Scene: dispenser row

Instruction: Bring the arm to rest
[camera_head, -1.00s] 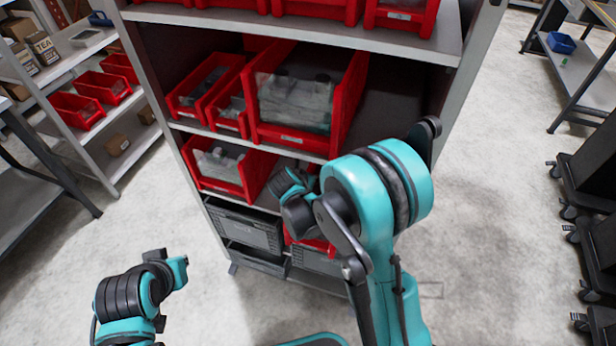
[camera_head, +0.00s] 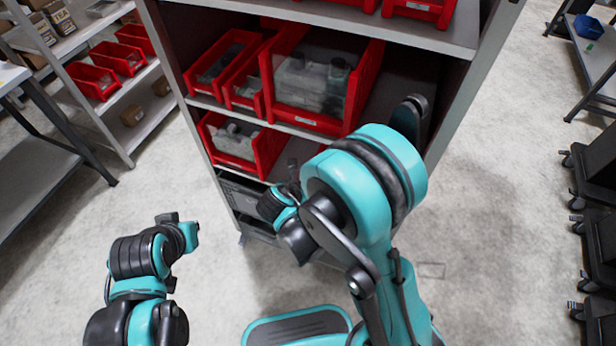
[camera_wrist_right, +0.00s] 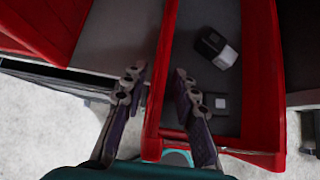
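My right arm (camera_head: 375,180), teal and black, stands bent in front of the shelf unit in the head view. My left arm (camera_head: 145,260) is folded low at the left in the head view. No left gripper fingers can be made out.
The shelf unit (camera_head: 447,42) holds several red bins, including a large one with grey parts (camera_head: 325,85). In the right wrist view a red bin (camera_wrist_right: 265,75) contains a small dark-and-white block (camera_wrist_right: 216,46). A side rack (camera_head: 148,120) stands left.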

